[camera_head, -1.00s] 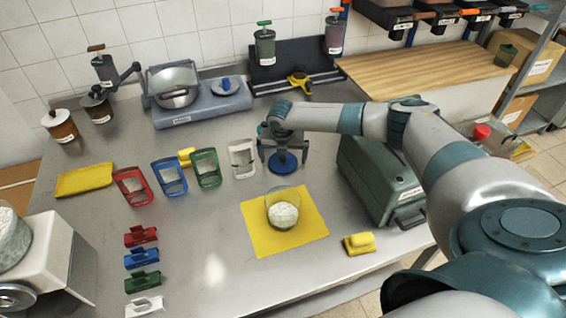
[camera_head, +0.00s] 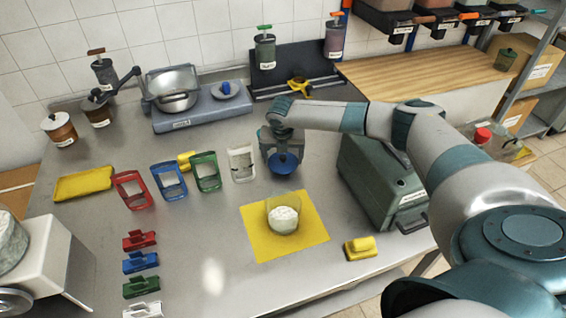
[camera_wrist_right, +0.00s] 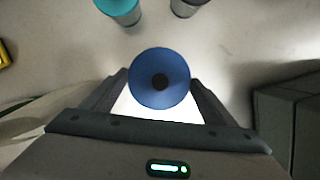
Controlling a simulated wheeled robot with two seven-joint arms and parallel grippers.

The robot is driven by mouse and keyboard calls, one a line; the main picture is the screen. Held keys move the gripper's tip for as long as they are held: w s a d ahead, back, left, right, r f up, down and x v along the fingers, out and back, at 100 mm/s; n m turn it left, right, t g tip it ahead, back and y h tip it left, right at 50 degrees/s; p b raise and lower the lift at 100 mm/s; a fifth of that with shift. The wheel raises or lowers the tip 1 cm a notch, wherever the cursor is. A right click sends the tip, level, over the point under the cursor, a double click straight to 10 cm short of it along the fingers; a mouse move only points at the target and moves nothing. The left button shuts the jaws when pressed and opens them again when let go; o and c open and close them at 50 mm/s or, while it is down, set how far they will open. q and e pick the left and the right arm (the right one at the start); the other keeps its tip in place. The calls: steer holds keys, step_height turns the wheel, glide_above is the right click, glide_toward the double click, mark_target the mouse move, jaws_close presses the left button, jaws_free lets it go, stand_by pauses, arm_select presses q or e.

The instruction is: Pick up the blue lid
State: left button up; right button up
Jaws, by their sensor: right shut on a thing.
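The blue lid (camera_head: 284,164) is a round disc with a dark knob at its centre. It shows large in the right wrist view (camera_wrist_right: 160,80), between the fingers. My right gripper (camera_head: 284,153) is directly above the lid, pointing down, and is shut on the lid's knob. Whether the lid touches the counter is hard to tell. A glass jar (camera_head: 284,214) with white contents stands uncovered on a yellow mat (camera_head: 256,240), in front of the gripper. My left gripper is not in view.
A green-grey machine (camera_head: 385,185) stands close to the right of the gripper. Red, blue, green and white (camera_head: 242,163) frames stand to its left. A yellow sponge (camera_head: 360,247) lies right of the mat.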

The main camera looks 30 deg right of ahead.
steer(key=shift+s+d+r+b, duration=0.1)
steer(key=shift+s+r+b, duration=0.1)
steer(key=shift+r, duration=0.4)
steer(key=shift+s+d+r+b, duration=0.1)
steer(key=shift+s+r+b, duration=0.1)
steer(key=shift+r, duration=0.35)
arm_select(q)
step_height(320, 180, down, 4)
steer(key=b, duration=0.2)
steer(key=shift+b, duration=0.4)
arm_select(e)
steer(key=s+d+r, duration=0.4)
steer(key=s+r, duration=0.2)
steer(key=s, duration=0.3)
steer(key=shift+s+d+r, duration=0.3)
steer(key=shift+d+r, duration=0.05)
steer(key=shift+d, duration=0.05)
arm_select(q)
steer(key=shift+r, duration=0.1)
